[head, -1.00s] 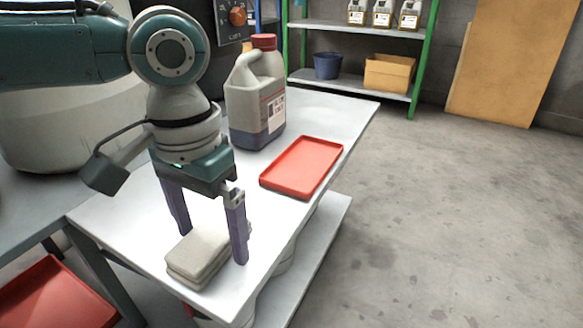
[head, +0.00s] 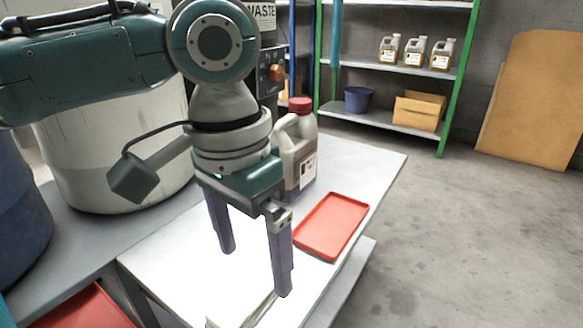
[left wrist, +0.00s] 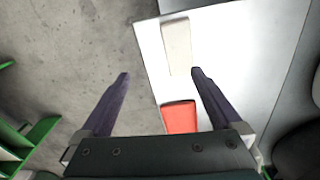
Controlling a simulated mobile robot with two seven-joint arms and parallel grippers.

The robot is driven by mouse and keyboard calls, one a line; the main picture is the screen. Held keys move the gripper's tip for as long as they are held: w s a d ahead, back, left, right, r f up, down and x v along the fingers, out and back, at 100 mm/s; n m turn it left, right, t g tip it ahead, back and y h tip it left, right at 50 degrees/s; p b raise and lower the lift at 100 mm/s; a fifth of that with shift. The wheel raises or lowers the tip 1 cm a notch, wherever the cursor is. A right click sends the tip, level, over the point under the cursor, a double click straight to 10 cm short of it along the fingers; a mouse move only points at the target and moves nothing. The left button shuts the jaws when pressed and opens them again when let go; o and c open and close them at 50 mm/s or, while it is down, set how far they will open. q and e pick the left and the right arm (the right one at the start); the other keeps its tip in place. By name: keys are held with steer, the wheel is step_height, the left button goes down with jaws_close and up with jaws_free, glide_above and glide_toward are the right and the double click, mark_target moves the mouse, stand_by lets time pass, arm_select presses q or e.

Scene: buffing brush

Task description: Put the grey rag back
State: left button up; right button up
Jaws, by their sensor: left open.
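The grey rag (head: 240,312) is a pale folded pad lying on the white tabletop at the near end, cut off by the bottom edge of the head view. In the left wrist view the rag (left wrist: 179,46) lies ahead of the fingertips, toward the right one. My left gripper (head: 256,272) points down, open and empty, above the table and apart from the rag. Its two dark fingers also show in the left wrist view (left wrist: 160,73). My right gripper is not in view.
A red tray (head: 332,226) lies on the table beyond the gripper. A grey jug with a red cap (head: 299,150) stands behind the arm. A large pale drum (head: 115,150) is at the left. A shelf rack (head: 410,75) stands at the back. The floor at right is clear.

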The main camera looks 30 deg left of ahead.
arm_select(q)
steer(key=s+d+f+m+t+h, duration=0.2)
steer(key=s+d+f+h, duration=0.1)
steer(key=s+d, duration=0.55)
steer(key=s+a+n+t+y, duration=0.1)
steer(key=s+a+n+y, duration=0.1)
steer(key=s+a, duration=0.4)
steer(key=shift+s+a+f+y, duration=0.2)
steer(key=shift+a+y, duration=0.4)
steer(key=shift+a, duration=0.6)
steer(key=shift+r, duration=0.1)
step_height(320, 180, up, 81)
steer(key=p, duration=8.1)
